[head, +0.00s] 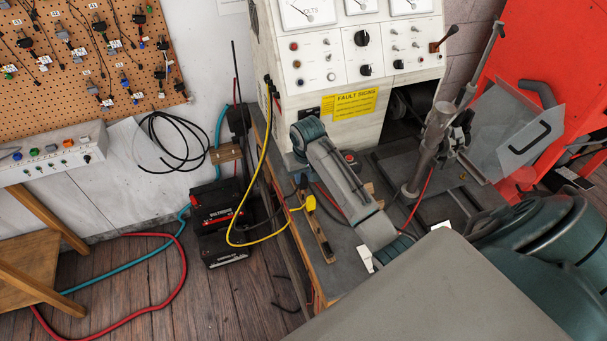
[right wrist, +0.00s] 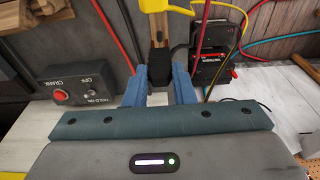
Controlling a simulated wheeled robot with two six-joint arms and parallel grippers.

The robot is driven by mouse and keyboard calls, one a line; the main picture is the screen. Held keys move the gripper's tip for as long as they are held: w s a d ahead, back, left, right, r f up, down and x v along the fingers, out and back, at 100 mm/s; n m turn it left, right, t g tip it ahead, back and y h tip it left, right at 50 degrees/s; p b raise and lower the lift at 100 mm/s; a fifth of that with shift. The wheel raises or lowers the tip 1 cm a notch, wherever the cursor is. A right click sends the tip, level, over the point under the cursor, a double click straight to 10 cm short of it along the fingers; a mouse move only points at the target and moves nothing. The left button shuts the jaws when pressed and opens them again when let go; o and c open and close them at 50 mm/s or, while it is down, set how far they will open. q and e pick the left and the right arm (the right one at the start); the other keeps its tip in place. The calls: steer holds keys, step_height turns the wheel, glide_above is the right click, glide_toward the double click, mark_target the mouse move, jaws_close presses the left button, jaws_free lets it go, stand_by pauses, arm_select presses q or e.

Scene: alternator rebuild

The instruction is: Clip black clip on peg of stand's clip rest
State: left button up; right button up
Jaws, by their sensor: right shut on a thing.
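My right gripper (right wrist: 160,88) is shut on the black clip (right wrist: 160,66), which stands between its blue fingers in the right wrist view. The clip is right at the near end of the wooden clip rest (right wrist: 159,32). Whether its jaws are around a peg I cannot tell. In the head view the clip rest (head: 322,240) is a wooden bar at the bench's left edge. The yellow clip (head: 310,203) sits on it, beyond the black clip in the wrist view (right wrist: 163,8). In the head view my right gripper (head: 303,180) is small and partly hidden. My left gripper is not in view.
The test stand (head: 360,60) rises behind the bench. A crank switch box (right wrist: 82,85) with a red button is beside my gripper. A yellow cable (head: 262,160) loops past the bench's left edge. Black batteries (head: 222,220) stand on the floor at left.

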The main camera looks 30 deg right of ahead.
steer(key=shift+f, duration=1.15)
steer(key=o, duration=0.8)
steer(key=shift+r, duration=0.15)
step_height(320, 180, up, 8)
steer(key=shift+r, duration=0.15)
